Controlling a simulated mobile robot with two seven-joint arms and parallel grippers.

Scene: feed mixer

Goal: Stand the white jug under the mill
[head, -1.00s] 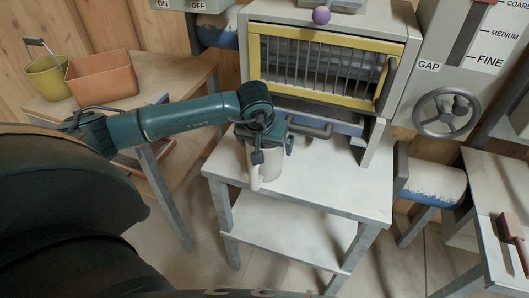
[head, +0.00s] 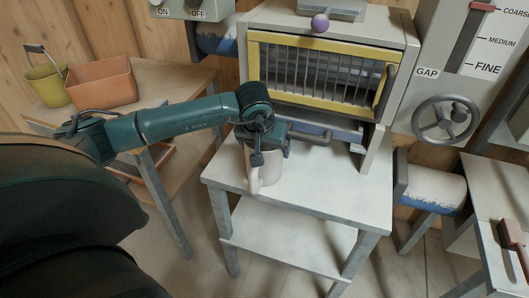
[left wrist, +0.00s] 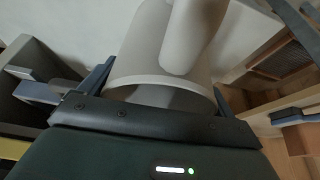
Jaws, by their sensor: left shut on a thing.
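The white jug (head: 268,172) is upright at the left part of a pale table, in front of the cream mill (head: 398,62) with its yellow-framed barred window. My left gripper (head: 262,146) is shut on the jug near its top. The jug's handle (head: 252,172) faces the front. In the left wrist view the jug (left wrist: 140,55) sits between the fingers of my left gripper (left wrist: 163,98), with its rim close to the palm. I cannot tell whether the jug's base touches the table. My right gripper is not in view.
The pale table (head: 320,195) is clear to the right of the jug. A handle bar (head: 312,136) sticks out below the barred window. A handwheel (head: 445,118) is at the right. An orange bin (head: 103,84) and a yellow bucket (head: 47,84) stand on the left bench.

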